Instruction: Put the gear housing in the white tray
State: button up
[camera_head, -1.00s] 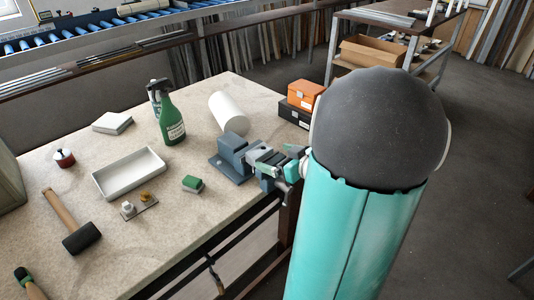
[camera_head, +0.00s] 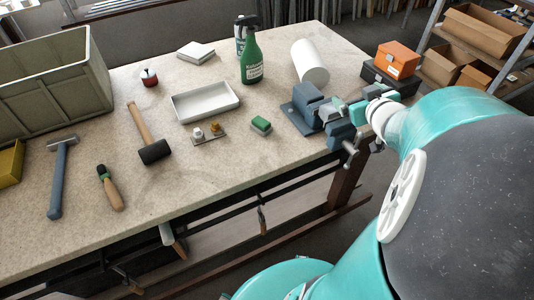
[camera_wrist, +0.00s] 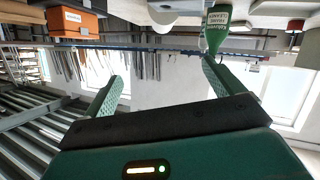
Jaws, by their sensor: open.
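The white tray (camera_head: 205,101) is a shallow, empty rectangular dish on the stone-topped bench in the head view. I cannot tell for certain which part is the gear housing. A small flat plate with a white and a brass fitting (camera_head: 209,134) lies just in front of the tray and is the likeliest piece. My gripper (camera_head: 343,112) is at the bench's right end, by the blue-grey vise (camera_head: 306,108), well right of the tray. Its two green fingers stand apart and empty in the wrist view (camera_wrist: 162,86).
A green-topped block (camera_head: 261,126) lies between plate and vise. A mallet (camera_head: 149,140), green spray bottle (camera_head: 251,58), white roll (camera_head: 310,63) and orange box (camera_head: 398,60) stand or lie around. A large grey-green bin (camera_head: 48,92) is at left. Bench between tray and front edge is mostly clear.

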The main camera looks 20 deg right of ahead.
jog(key=s+a+r+g, duration=0.1)
jog(key=a+g, duration=0.1)
jog(key=a, duration=0.8)
jog(key=s+a+r+m+g+y, duration=0.1)
jog(key=s+a+g, duration=0.1)
jog(key=a, duration=0.8)
jog(key=shift+a+r+g, duration=0.25)
jog(key=shift+r+g, duration=0.05)
jog(key=shift+g, duration=0.2)
jog(key=shift+o, duration=0.5)
jog(key=s+a+f+n+g+y, duration=0.1)
jog(key=s+a+g+y, duration=0.1)
jog(key=s+a, duration=0.4)
jog(key=a+y, duration=0.1)
jog(key=a, duration=0.3)
jog(key=shift+s+g+y, duration=0.2)
jog(key=shift+g+y, duration=0.1)
jog(key=shift+f, duration=0.1)
